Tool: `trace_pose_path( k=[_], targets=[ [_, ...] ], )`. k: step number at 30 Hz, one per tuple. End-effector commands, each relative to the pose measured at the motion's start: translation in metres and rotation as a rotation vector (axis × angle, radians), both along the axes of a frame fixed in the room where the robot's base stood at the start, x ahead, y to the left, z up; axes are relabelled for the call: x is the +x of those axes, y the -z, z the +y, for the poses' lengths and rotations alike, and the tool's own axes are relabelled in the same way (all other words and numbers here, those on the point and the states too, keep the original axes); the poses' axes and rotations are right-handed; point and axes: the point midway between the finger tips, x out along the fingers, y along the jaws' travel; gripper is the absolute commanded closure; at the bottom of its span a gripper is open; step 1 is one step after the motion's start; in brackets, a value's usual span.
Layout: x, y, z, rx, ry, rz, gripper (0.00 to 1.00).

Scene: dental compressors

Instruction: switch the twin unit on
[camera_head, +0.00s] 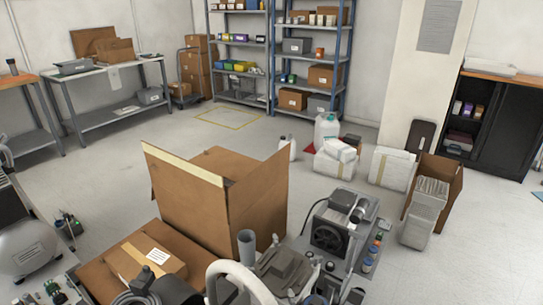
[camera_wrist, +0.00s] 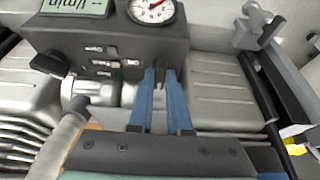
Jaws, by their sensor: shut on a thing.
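In the wrist view, a dark grey control box (camera_wrist: 70,40) bears a round white gauge (camera_wrist: 152,10), a display (camera_wrist: 75,7) and several small levers or switches. Ribbed silver housings (camera_wrist: 225,90) lie on both sides below it, apparently the twin unit. My gripper (camera_wrist: 161,75), with blue fingers, reaches to the box's lower edge under the gauge. The fingers are close together on a small part there, mostly hidden between them. I cannot make out the gripper for sure in the head view.
In the head view, a large open cardboard box (camera_head: 205,205) stands mid-floor. A machine with a black fan (camera_head: 330,237) stands right of it, a silver tank (camera_head: 25,245) at the left edge. Shelves (camera_head: 270,60) stand at the back. The floor behind the box is mostly free.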

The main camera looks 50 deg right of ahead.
Motion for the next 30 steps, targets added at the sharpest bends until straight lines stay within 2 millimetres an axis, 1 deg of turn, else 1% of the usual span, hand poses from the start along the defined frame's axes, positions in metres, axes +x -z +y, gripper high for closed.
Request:
trace_pose_path(
  k=[8,17,18,22,23,30],
  targets=[
    [-0.0005,-0.0007,0.0019,0.000,0.117,0.002,1.00],
    [-0.0004,0.0002,0.0015,0.000,0.131,0.000,1.00],
    [-0.0004,0.0002,0.0015,0.001,0.131,0.000,0.80],
    [-0.0004,0.0002,0.0015,0.001,0.130,0.000,0.57],
    [-0.0004,0.0002,0.0015,0.001,0.130,0.000,0.54],
    [-0.0002,0.0000,0.0014,0.000,0.129,0.000,0.54]
  ],
)
